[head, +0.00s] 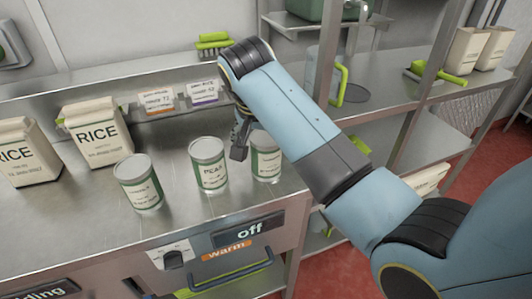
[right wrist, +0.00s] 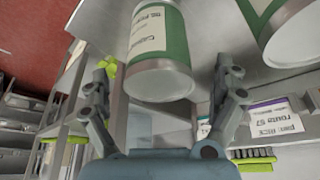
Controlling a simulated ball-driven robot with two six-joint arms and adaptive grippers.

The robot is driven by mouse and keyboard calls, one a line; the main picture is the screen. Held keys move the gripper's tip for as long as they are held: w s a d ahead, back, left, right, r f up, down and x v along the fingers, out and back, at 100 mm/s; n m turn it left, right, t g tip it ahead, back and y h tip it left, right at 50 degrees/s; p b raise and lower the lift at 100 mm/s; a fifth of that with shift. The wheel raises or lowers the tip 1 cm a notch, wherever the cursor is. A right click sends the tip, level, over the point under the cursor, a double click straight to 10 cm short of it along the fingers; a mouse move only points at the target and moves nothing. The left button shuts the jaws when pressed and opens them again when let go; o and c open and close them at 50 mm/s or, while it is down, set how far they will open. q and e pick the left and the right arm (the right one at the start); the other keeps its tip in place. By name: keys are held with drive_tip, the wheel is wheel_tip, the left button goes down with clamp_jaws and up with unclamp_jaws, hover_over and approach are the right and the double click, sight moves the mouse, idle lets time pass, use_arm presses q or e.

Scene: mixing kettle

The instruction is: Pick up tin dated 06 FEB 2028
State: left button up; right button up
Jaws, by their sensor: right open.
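Three tins with white and green labels stand upright on the steel counter: a left tin (head: 138,183), a middle tin (head: 208,164) labelled like "PEAS", and a right tin (head: 267,160). Their dates are too small to read. My right gripper (head: 241,140) is by the right tin, partly hidden by my own arm. In the right wrist view, my right gripper (right wrist: 163,90) is open, with one tin (right wrist: 160,50) ahead between its spread fingers, apparently the right one. Another tin (right wrist: 292,35) is at the upper right. My left gripper is out of view.
Two rice bags (head: 97,132) stand at the left of the counter. Small label cards (head: 158,100) and a green brush (head: 213,44) are behind the tins. A control panel (head: 215,250) with a knob is on the counter front. Shelves stand at the right.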

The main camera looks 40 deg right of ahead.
drive_tip(key=shift+x, duration=1.55)
drive_tip(key=c, duration=1.5)
drive_tip(key=shift+r, duration=0.1)
drive_tip(key=shift+c, duration=0.7)
drive_tip(key=shift+r, duration=0.1)
